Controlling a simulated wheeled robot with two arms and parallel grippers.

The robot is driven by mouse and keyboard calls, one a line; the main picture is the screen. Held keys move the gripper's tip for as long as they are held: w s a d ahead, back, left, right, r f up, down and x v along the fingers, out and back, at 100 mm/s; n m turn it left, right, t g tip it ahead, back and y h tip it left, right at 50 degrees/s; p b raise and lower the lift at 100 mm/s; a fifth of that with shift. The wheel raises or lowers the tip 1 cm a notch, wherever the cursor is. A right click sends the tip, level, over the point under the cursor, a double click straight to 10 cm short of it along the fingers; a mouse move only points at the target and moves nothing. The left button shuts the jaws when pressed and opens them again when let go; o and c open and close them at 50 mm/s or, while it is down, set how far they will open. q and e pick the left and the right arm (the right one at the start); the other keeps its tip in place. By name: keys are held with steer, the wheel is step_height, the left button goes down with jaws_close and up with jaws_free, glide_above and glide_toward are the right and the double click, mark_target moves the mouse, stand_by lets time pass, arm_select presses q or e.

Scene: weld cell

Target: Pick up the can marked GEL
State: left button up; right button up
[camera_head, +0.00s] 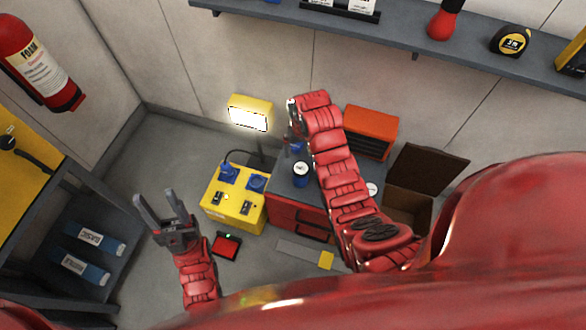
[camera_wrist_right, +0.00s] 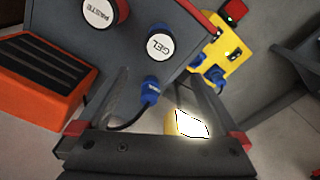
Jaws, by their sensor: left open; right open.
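My right gripper (camera_head: 293,114) is beyond the cabinet's back edge. In the right wrist view its fingers (camera_wrist_right: 158,88) are open and empty, with the GEL can ahead and apart from them. My left gripper (camera_head: 154,203) is open and empty at the left, above the floor.
A PASTE can (camera_wrist_right: 101,14) stands on the same top, farther from the yellow box (camera_head: 234,196). A blue object (camera_wrist_right: 151,90) with a black cable is near the right fingers. A lit yellow lamp (camera_head: 250,113) and an orange toolbox (camera_head: 371,131) flank the right arm.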

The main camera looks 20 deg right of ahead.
steer(key=shift+g, duration=0.3)
steer(key=f+b, duration=0.4)
steer(key=s+f+b, duration=0.1)
steer(key=f+b, duration=0.1)
steer(key=shift+a, duration=0.15)
step_height(320, 180, down, 6)
steer(key=shift+r, duration=0.25)
steer(key=shift+w+f, duration=0.15)
steer(key=shift+f, duration=2.65)
jaws_close()
